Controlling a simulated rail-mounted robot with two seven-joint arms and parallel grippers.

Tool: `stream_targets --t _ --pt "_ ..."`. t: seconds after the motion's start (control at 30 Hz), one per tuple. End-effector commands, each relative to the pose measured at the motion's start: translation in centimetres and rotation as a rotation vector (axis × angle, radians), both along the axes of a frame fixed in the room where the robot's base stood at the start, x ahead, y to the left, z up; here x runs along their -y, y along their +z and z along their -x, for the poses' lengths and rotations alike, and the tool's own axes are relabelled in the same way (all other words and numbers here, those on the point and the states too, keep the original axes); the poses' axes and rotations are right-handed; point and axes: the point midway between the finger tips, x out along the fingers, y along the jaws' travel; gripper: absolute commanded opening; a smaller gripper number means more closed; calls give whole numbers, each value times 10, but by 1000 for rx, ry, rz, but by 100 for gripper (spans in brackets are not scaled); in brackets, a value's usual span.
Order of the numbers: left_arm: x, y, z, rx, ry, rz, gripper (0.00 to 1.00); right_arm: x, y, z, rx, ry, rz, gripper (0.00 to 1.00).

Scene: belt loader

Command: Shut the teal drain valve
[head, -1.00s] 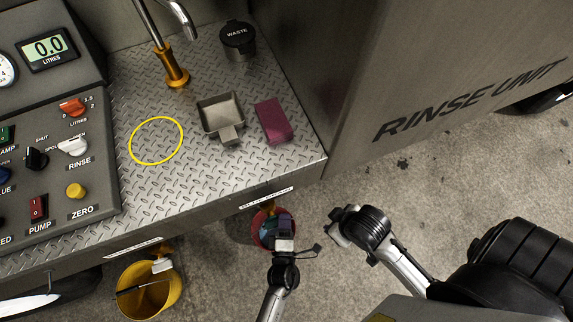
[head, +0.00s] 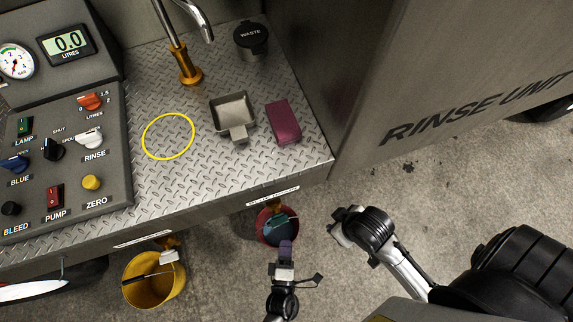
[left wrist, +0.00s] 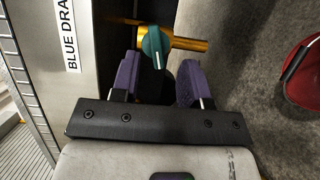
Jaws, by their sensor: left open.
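The teal valve handle (left wrist: 155,47) sits on a brass drain pipe (left wrist: 188,43) at the top middle of the left wrist view. Its pale mark points down toward my gripper, across the line of the pipe. My left gripper (left wrist: 160,80) is open, with purple fingers just short of the handle, one to each side; no contact shows. In the head view my left gripper (head: 287,245) is below the counter edge, close to the red bucket. My right gripper (head: 345,228) is to its right over bare floor; its fingers are unclear.
The red bucket (left wrist: 302,75) stands at the right of the left wrist view. A yellow bucket (head: 128,293) stands under another outlet. The counter (head: 200,180) bears a metal pan (head: 232,112), a maroon block (head: 284,121) and a waste pot (head: 251,39). A label plate (left wrist: 71,38) is left of the pipe.

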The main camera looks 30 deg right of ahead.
Motion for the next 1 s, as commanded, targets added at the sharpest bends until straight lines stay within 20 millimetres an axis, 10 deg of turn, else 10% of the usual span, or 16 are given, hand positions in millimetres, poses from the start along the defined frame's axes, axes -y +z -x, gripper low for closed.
stream_targets --t 0.77,1.0 --pt "-32 0 41 1 1 -1 42 3 7 0 0 6 9 43" --pt "-32 -22 64 -42 0 -2 63 3 -7 0 0 6 9 43"
